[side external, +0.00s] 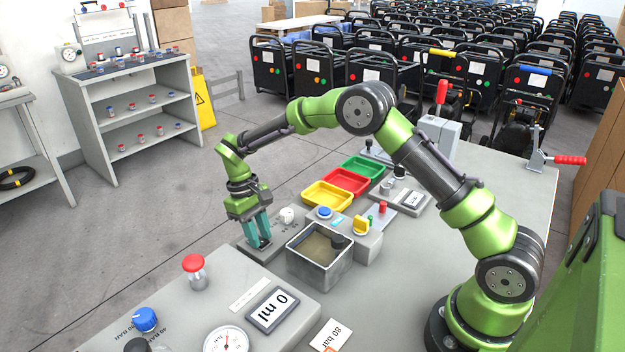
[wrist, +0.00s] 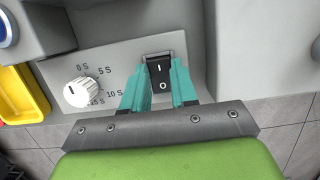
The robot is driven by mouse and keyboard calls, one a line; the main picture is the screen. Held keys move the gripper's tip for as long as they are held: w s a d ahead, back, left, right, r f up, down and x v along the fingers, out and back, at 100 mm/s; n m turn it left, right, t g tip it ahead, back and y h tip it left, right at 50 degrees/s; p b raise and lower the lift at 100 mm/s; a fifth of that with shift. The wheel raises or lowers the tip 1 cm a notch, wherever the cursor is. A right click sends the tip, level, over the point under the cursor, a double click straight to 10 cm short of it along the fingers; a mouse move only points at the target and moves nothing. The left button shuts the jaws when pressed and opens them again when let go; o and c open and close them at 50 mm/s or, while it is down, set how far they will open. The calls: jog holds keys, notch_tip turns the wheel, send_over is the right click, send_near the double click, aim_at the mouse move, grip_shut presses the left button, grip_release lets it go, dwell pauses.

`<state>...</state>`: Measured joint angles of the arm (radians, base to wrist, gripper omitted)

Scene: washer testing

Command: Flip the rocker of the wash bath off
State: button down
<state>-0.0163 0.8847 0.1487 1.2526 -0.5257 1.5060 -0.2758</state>
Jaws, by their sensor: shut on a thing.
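The rocker (wrist: 160,73) is a black switch in a dark frame, marked I on its upper part and O on its lower part in the wrist view. I cannot tell which half is pressed in. My gripper (wrist: 158,82) has its teal fingers on either side of the rocker, shut on it. In the side view my gripper (side external: 259,237) points down at the left of the wash bath (side external: 320,276), an open grey metal tank with murky liquid, and its fingers hide the rocker there.
A white timer knob (wrist: 76,94) with seconds marks sits left of the rocker; it also shows in the side view (side external: 286,215). A blue button (side external: 324,212) and a yellow knob (side external: 361,225) stand behind the bath. Yellow, red and green trays (side external: 327,195) lie behind them.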

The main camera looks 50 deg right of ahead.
jog(key=shift+w+g, duration=0.1)
jog(key=shift+g, duration=0.3)
jog(key=c, duration=0.9)
grip_release()
jog(key=v, duration=1.2)
